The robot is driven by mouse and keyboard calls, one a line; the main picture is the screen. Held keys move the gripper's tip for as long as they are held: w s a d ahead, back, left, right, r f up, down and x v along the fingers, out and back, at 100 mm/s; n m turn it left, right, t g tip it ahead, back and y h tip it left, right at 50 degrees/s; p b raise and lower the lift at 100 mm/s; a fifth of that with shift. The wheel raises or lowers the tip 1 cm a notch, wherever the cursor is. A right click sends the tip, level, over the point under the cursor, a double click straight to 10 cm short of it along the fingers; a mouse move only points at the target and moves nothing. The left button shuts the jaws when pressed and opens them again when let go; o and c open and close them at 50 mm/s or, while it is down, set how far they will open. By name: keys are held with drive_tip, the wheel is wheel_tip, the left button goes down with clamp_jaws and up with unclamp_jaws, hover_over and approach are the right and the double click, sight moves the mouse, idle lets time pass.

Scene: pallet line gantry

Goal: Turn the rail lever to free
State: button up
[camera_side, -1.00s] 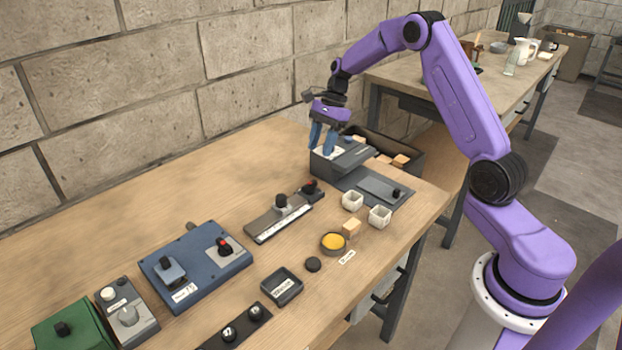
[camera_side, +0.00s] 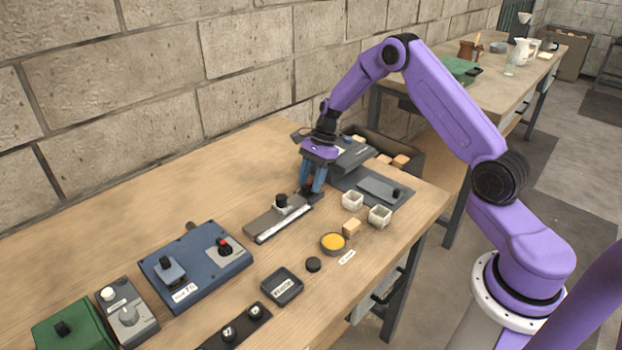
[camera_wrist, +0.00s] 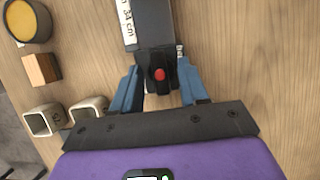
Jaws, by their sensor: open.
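The rail (camera_side: 268,225) is a dark, flat bar with a pale scale strip and a black knob, lying on the wooden bench. Its end also shows at the top of the wrist view (camera_wrist: 154,22). The rail lever (camera_wrist: 160,74), black with a red tip, sits at that end. My gripper (camera_side: 311,188) is low over the lever with its blue fingers pointing down. In the wrist view my gripper (camera_wrist: 160,88) is open, one finger on each side of the lever, with gaps visible. In the side view the fingers mostly hide the lever, and its setting cannot be read.
Two pale square cups (camera_side: 352,200), a wooden block (camera_side: 351,227) and a dish with yellow contents (camera_side: 333,243) lie to the right of the rail. A dark grey device (camera_side: 378,188) stands behind. A blue box (camera_side: 195,265) is at front left. Bare bench lies left of the rail.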

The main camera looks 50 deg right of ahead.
clamp_jaws()
drive_tip(key=shift+n, duration=0.3)
drive_tip(key=n, duration=0.2)
drive_tip(key=n+g, duration=0.1)
drive_tip(key=shift+w+n+g, duration=0.15)
drive_tip(key=shift+n+g, duration=0.15)
drive_tip(key=shift+n, duration=0.1)
drive_tip(key=n, duration=0.2)
drive_tip(key=n+g+h, duration=0.1)
drive_tip(key=n, duration=0.1)
drive_tip(key=shift+w+a+g, duration=0.1)
drive_tip(key=shift+a+g, duration=0.05)
drive_tip(key=shift+g, duration=0.15)
drive_tip(key=n, duration=0.2)
drive_tip(key=n+g+h, duration=0.1)
drive_tip(key=n, duration=0.2)
drive_tip(key=shift+h, duration=0.3)
drive_tip(key=shift+a+n+h, duration=0.15)
drive_tip(key=shift+n+h, duration=0.75)
drive_tip(key=shift+n, duration=1.3)
unclamp_jaws()
